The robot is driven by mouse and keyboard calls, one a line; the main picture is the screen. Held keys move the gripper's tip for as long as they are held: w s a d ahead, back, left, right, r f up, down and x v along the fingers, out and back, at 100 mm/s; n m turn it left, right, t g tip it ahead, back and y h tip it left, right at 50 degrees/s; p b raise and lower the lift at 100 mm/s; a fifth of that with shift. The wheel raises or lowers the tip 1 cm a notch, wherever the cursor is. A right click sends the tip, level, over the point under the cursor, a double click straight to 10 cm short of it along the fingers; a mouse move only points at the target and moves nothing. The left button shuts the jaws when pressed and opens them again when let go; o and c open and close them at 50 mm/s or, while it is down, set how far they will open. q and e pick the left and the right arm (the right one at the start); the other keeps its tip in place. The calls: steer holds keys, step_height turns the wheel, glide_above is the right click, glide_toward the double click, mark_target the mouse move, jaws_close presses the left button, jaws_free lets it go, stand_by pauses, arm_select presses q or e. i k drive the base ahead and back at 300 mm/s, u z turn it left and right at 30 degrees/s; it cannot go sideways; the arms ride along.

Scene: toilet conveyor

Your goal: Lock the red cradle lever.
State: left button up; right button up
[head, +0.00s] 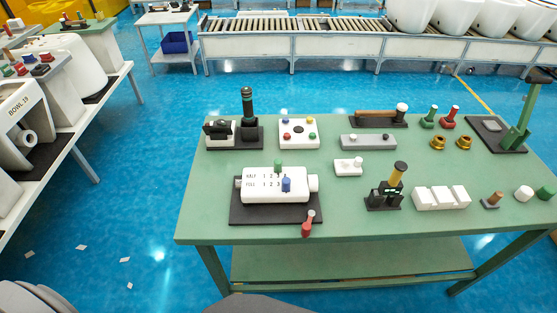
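The red cradle lever (307,229) is at the front right corner of a black cradle base (248,215), close to the table's front edge. Its lower part is red, and a short pale piece rises from it, leaning slightly right. I cannot tell from this view whether it is locked. A white cylinder (262,195) marked HALF and FULL with numbers lies across the cradle. A green knob (278,166) and a blue knob (286,184) stick up from it. Neither of my grippers is in view.
The green table (335,222) also holds a black stand with a yellow-topped handle (399,171), white blocks (441,197), a white panel with coloured buttons (299,133) and a grey bar (368,142). The tabletop just right of the lever is clear. A roller conveyor (300,24) runs behind.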

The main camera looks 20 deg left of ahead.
mark_target(305, 230)
steer(key=u, duration=1.25)
steer(key=k, duration=0.9)
steer(key=z, duration=1.15)
steer(key=i, duration=0.5)
steer(key=u, duration=0.05)
